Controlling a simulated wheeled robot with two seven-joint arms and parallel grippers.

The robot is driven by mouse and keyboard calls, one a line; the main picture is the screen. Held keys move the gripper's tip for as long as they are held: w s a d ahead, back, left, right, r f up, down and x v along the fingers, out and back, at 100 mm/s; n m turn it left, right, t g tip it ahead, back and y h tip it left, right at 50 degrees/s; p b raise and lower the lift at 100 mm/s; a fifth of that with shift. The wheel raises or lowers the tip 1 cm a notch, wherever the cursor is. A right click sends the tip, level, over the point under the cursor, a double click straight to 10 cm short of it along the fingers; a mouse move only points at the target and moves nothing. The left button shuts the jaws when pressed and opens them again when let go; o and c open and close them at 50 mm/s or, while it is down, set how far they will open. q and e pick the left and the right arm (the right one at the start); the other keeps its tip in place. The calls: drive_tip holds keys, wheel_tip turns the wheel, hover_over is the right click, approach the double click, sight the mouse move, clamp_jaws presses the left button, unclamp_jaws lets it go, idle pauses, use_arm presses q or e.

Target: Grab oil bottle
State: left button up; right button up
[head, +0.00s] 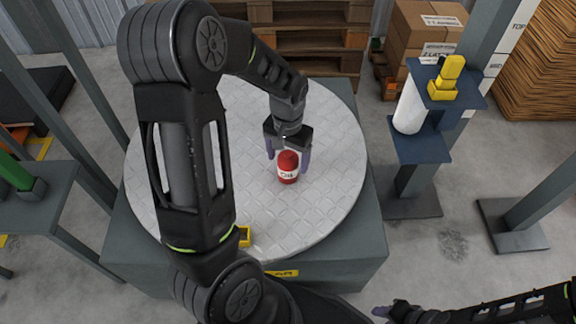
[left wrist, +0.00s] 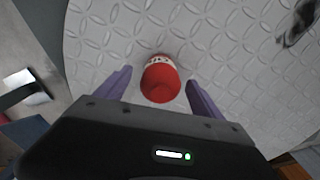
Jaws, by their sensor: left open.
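The oil bottle (head: 288,168) is small and red with a white label. It stands upright on the round metal plate (head: 335,130) of the grey pedestal. My left gripper (head: 289,162) is open, with its purple fingers on either side of the bottle. In the left wrist view the red bottle (left wrist: 160,80) lies between the two spread fingertips of my left gripper (left wrist: 157,85), with gaps visible on both sides. My right gripper (head: 395,312) is at the bottom right edge, away from the plate; its jaws are not clear.
A yellow object (head: 244,236) sits at the plate's near edge, partly behind my left arm. A blue stand (head: 430,150) with a white cylinder (head: 409,106) and a yellow part (head: 447,78) is at the right. Pallets (head: 310,40) and cardboard boxes (head: 425,35) are behind. The plate around the bottle is clear.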

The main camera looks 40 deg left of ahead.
sight(288, 169)
use_arm(q)
wheel_tip(288, 169, down, 5)
drive_tip(key=shift+a+b, duration=0.1)
drive_tip(key=shift+b, duration=0.7)
drive_tip(key=c, duration=1.6)
drive_tip(key=shift+o, duration=0.2)
wheel_tip(288, 169, up, 10)
drive_tip(key=p, duration=0.3)
drive_tip(key=shift+w+r, duration=0.1)
